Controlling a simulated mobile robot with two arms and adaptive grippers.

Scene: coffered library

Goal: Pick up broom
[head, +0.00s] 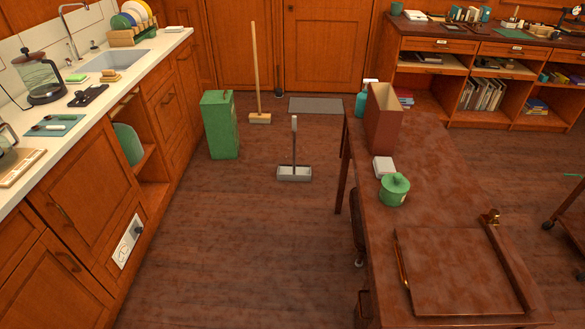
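The broom (256,72) stands upright on the wooden floor near the back wall. It has a long pale wooden handle and a short, pale block head (260,118) at the floor. Its handle tilts slightly to the left at the top. Nothing holds it that I can see. Neither of my grippers is in the head view.
A green bin (220,125) stands left of the broom. A grey long-handled dustpan (294,173) stands in front of it. A grey mat (315,105) lies by the door. A kitchen counter (150,60) lines the left; a table (440,170) stands right.

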